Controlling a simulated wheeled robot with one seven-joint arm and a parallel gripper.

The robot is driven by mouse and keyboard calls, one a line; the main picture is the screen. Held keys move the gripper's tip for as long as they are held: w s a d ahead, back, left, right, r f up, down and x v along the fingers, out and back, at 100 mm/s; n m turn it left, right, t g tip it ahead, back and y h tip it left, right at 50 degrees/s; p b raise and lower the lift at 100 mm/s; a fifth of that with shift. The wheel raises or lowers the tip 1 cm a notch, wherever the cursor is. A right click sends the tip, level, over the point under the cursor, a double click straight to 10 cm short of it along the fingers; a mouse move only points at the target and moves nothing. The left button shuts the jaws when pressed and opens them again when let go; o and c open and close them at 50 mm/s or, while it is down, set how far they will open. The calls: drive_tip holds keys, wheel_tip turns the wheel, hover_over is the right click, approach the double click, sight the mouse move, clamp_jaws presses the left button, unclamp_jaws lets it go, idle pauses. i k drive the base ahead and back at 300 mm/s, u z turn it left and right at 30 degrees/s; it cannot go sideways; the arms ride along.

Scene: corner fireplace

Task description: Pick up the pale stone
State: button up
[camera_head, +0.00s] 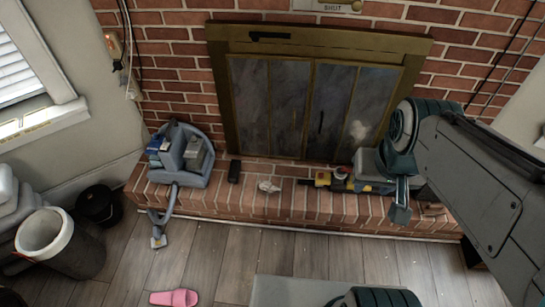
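The pale stone (268,187) is a small whitish lump on top of the brick hearth, in front of the fireplace doors. It stands clear of the things on either side. My arm comes in from the right, and its end, my gripper (400,214), hangs near the hearth's front edge. It is well to the right of the stone and apart from it. The fingers are too small and dark to make out, so I cannot tell whether they are open or shut.
On the hearth (290,205), a small black object (234,171) and a blue-grey vacuum-like machine (183,155) stand left of the stone. A yellow and black tool (328,181) lies to its right. A pink slipper (174,298) and bins (45,235) are on the floor.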

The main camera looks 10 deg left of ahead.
sight(265, 185)
drive_tip(key=k, duration=0.55)
drive_tip(key=u, duration=0.45)
drive_tip(key=i, duration=1.55)
drive_tip(key=z, duration=0.9)
